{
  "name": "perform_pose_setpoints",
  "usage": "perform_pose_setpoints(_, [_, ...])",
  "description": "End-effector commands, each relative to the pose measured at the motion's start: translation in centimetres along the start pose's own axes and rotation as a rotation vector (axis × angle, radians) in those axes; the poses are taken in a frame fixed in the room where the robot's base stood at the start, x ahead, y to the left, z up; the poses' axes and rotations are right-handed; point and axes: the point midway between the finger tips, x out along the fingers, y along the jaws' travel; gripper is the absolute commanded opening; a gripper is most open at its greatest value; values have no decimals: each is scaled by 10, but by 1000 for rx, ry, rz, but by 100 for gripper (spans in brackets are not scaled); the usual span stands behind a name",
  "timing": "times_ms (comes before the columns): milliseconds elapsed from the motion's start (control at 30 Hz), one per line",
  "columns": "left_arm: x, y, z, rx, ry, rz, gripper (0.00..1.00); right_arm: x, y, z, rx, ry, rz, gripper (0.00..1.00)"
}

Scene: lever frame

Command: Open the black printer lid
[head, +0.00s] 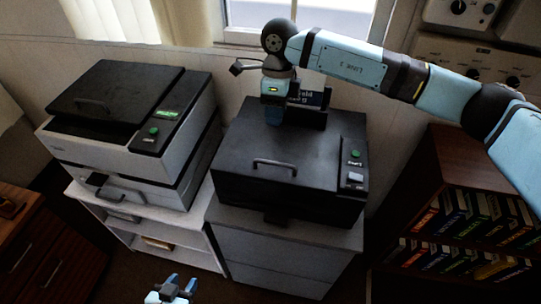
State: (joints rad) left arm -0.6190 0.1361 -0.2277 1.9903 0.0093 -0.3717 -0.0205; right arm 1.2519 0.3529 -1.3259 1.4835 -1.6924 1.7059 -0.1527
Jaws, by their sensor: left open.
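The black printer (290,200) stands on a grey cabinet right of centre. Its black lid (300,150) lies flat and looks shut, with a bar handle (275,164) near the front edge. My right arm reaches in from the right, and my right gripper (274,116) points down at the rear left part of the lid, well behind the handle. Whether its fingers touch the lid or are apart I cannot tell. My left gripper (174,287) is open and empty at the bottom edge, low in front of the cabinets and away from the printer.
A white printer (110,150) with a dark lid stands on a white shelf to the left. A brown bookcase (450,165) with several binders stands right. Wall and window close off the back.

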Motion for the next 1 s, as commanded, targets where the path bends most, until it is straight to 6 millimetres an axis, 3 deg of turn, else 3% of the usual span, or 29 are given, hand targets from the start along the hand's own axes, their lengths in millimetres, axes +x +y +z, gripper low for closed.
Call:
perform_pose_setpoints(600, [-18, -5, -25, 2, 4, -15, 43, 112, 3, 1, -1, -3, 8, 38])
perform_pose_setpoints(800, [-21, -4, -25, -1, 0, -16, 43, 131, 2, 1, 0, -4, 6, 38])
perform_pose_setpoints(1000, [-22, -4, -23, -3, -3, -16, 43, 135, 2, 1, -1, -5, 5, 38])
